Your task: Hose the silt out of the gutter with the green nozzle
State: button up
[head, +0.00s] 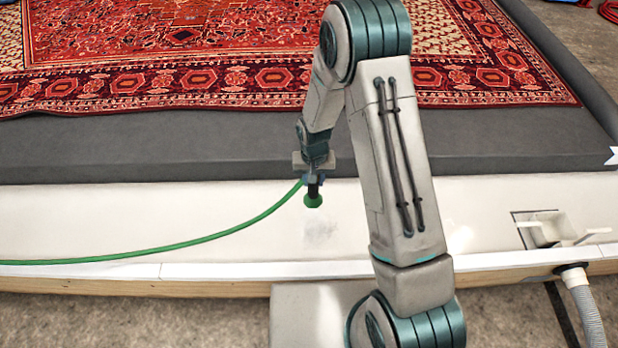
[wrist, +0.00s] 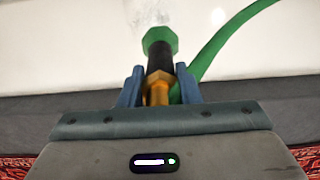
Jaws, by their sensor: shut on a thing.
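My gripper (head: 314,181) is shut on the green nozzle (head: 313,201) and holds it over the white gutter (head: 120,222), tip pointing down. In the wrist view the nozzle (wrist: 160,40) has a green tip, black grip and brass body, held between my blue fingers (wrist: 158,92). The green hose (head: 190,242) runs from it to the left along the gutter. A faint grey patch (head: 320,229) lies on the gutter floor just in front of the tip. Pale streaks (wrist: 147,12) show ahead of the tip; I cannot tell whether they are water or silt.
A drain box (head: 546,230) sits at the gutter's right end, with a grey ribbed hose (head: 583,304) below. A red patterned rug (head: 190,60) lies on the dark grey bed (head: 150,150) behind. The wood-sided gutter edge (head: 130,283) runs along the front.

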jog(key=d+r+p, duration=0.4)
jog(key=d, duration=0.8)
dwell(2.0)
dwell(0.5)
